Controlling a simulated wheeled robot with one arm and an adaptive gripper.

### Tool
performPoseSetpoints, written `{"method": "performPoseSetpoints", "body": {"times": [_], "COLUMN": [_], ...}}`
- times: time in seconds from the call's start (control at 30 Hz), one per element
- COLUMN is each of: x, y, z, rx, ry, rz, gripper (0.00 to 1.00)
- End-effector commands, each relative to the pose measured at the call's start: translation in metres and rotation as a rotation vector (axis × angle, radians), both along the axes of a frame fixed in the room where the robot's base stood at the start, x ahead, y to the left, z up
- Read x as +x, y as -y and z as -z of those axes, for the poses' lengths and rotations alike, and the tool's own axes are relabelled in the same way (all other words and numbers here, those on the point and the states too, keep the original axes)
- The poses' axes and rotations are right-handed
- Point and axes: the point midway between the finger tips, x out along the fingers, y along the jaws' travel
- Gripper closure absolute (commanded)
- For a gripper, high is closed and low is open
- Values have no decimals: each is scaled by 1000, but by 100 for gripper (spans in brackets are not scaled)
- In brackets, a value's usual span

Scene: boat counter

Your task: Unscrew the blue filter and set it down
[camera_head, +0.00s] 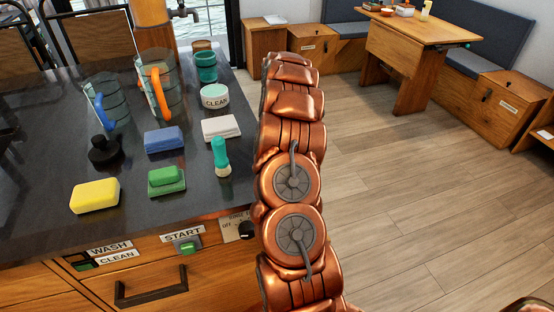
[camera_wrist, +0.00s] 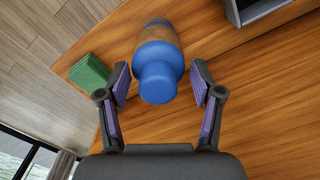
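In the wrist view, the blue filter (camera_wrist: 157,82) has a rounded blue head toward me, with a band of brown and more blue behind it. It stands over a wooden surface (camera_wrist: 235,118). My gripper (camera_wrist: 161,79) is open, with one finger on each side of the blue head. A small gap shows at each side, so the fingers do not appear to touch it. In the head view, my arm reaches away, and neither my gripper nor the blue filter can be made out.
A green block (camera_wrist: 89,73) lies left of the filter, near the wood's edge, and a dark open-fronted box (camera_wrist: 236,14) stands at upper right. In the head view, a dark counter (camera_head: 50,150) holds pitchers, sponges and a brush. Wooden floor (camera_head: 410,190) is clear to the right.

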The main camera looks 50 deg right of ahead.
Motion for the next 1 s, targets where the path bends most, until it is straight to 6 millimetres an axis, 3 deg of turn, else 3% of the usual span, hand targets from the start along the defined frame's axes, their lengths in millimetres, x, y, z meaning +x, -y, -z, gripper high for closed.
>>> {"method": "performPoseSetpoints", "body": {"times": [0.17, 1.0], "x": [0, 0], "y": [1, 1], "z": [0, -1], "rx": [-2, -3], "ry": [1, 1], "rz": [1, 159], "gripper": [12, 12]}}
